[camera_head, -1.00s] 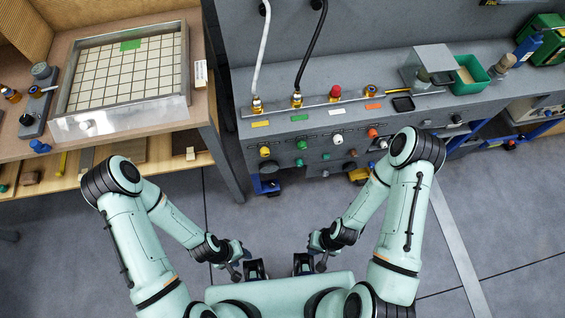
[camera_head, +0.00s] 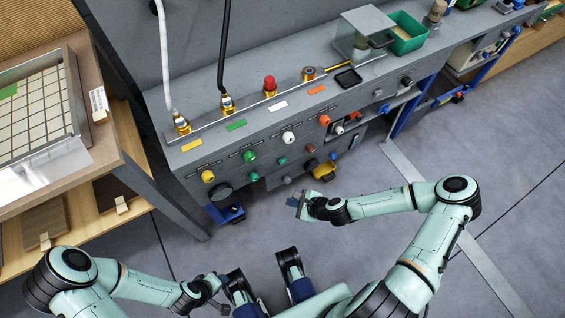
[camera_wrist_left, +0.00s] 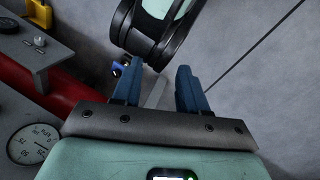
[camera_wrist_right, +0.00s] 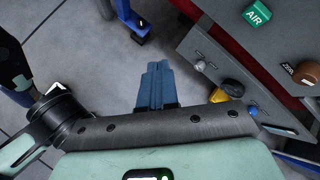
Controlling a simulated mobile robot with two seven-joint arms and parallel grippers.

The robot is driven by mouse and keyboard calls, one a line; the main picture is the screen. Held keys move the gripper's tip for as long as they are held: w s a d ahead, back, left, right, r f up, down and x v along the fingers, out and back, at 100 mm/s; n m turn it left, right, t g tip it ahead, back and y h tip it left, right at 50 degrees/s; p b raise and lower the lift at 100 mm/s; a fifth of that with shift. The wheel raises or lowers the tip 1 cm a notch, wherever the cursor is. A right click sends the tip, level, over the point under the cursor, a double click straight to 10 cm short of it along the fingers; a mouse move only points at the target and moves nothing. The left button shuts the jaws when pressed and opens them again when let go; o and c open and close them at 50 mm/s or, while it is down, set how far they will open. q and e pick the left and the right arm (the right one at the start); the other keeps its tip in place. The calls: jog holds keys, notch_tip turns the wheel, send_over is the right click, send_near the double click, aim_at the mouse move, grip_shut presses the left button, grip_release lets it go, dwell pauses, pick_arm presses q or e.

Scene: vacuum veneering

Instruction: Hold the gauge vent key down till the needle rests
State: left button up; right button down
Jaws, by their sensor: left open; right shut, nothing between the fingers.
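A round gauge (camera_wrist_left: 33,145) with a white dial shows at the lower left of the left wrist view; its needle is too small to read. I cannot tell which key is its vent key. The bench front carries coloured knobs, among them a green key marked AIR (camera_wrist_right: 257,13), a brown key (camera_wrist_right: 306,73) and a small white knob (camera_wrist_right: 200,66). My right gripper (camera_head: 296,203) is shut and empty, in front of the bench and apart from it; its blue fingers (camera_wrist_right: 158,85) are together. My left gripper (camera_wrist_left: 158,78) is open and empty, low near my body.
The grey bench (camera_head: 205,150) bears hose fittings, a red knob (camera_head: 269,84) and a green bin (camera_head: 407,33). A wooden table (camera_head: 100,150) with a gridded bed stands left. A yellow part (camera_head: 323,171) juts below the bench front. Open floor lies between me and the bench.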

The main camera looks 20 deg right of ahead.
aim_at(282, 161)
pick_arm(q)
jog(key=shift+w+f+b, duration=0.55)
jog(key=shift+w+f, duration=0.1)
jog(key=shift+f, duration=0.3)
pick_arm(e)
jog(key=w+d+m, duration=0.1)
jog(key=w+d+m+t, duration=0.1)
jog(key=d, duration=0.1)
jog(key=d+h, duration=0.1)
jog(key=d, duration=0.1)
jog(key=shift+w+m, duration=0.4)
pick_arm(q)
jog(key=shift+t+y, duration=0.4)
jog(key=shift+t, duration=0.3)
jog(key=shift+w+a+f+b, duration=0.3)
jog(key=shift+w+f+b, duration=0.15)
jog(key=shift+w, duration=0.15)
jog(key=shift+w+a+f+b, duration=0.35)
jog(key=shift+w+f, duration=0.05)
jog(key=shift+w, duration=0.2)
jog(key=shift+w+a+f+b, duration=0.3)
jog(key=shift+w+f+b, duration=0.15)
jog(key=shift+w, duration=0.15)
pick_arm(e)
jog(key=w, duration=0.8)
jog(key=shift+w+a, duration=0.35)
jog(key=shift+w, duration=0.05)
